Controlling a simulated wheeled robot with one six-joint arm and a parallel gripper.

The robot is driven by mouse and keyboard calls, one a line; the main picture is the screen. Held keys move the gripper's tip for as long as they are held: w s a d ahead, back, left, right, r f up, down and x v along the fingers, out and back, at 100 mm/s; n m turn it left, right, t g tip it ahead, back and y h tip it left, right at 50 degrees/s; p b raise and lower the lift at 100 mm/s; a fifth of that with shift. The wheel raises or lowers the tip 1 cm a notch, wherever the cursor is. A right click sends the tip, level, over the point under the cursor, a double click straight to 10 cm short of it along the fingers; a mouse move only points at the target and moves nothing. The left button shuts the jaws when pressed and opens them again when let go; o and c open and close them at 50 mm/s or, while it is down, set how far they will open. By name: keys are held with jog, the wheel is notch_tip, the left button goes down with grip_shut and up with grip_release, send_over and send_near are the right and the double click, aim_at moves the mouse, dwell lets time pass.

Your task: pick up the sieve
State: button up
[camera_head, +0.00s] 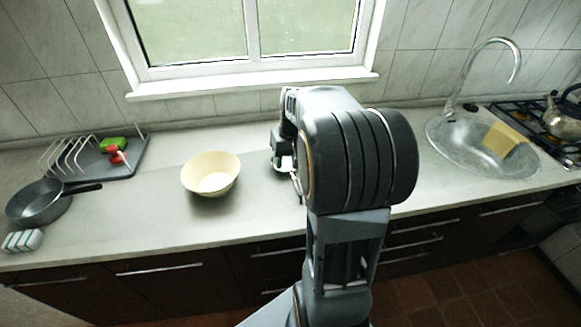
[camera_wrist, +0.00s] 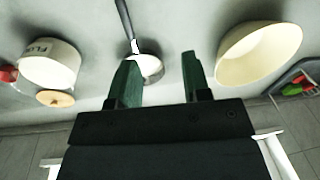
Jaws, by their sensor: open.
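In the wrist view a small round metal bowl (camera_wrist: 151,68) with a long dark handle (camera_wrist: 124,18) lies on the counter; I take it for the sieve, though no mesh can be made out. Its handle runs up to the top edge of the picture. My gripper (camera_wrist: 160,58) is open and empty. Its two dark green fingers appear on either side of the round bowl, with the left finger near the handle's lower end. How high the fingers are above it I cannot tell. In the head view my arm hides most of this spot.
A cream bowl (camera_head: 211,174) stands left of my arm. A white pot lettered like FLOUR (camera_wrist: 50,64) and a wooden disc (camera_wrist: 55,98) are left in the wrist view. A pan (camera_head: 40,203), sponge (camera_head: 22,241), rack (camera_head: 125,166) and sink (camera_head: 470,150) stand farther off.

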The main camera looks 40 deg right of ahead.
jog(key=m, duration=0.1)
send_near(297, 184)
jog(key=shift+y, duration=0.4)
jog(key=f, duration=0.2)
jog(key=w+f+p, duration=0.1)
jog(key=f, duration=0.1)
jog(key=shift+d+f, duration=0.15)
jog(key=shift+f, duration=0.2)
jog(key=shift+s+p+x, duration=0.15)
jog(key=shift+p+x, duration=0.25)
jog(key=shift+x, duration=1.15)
jog(key=shift+s+p+x, duration=0.15)
jog(key=shift+p+x, duration=0.2)
jog(key=shift+x, duration=1.15)
jog(key=shift+c, duration=0.4)
grip_shut()
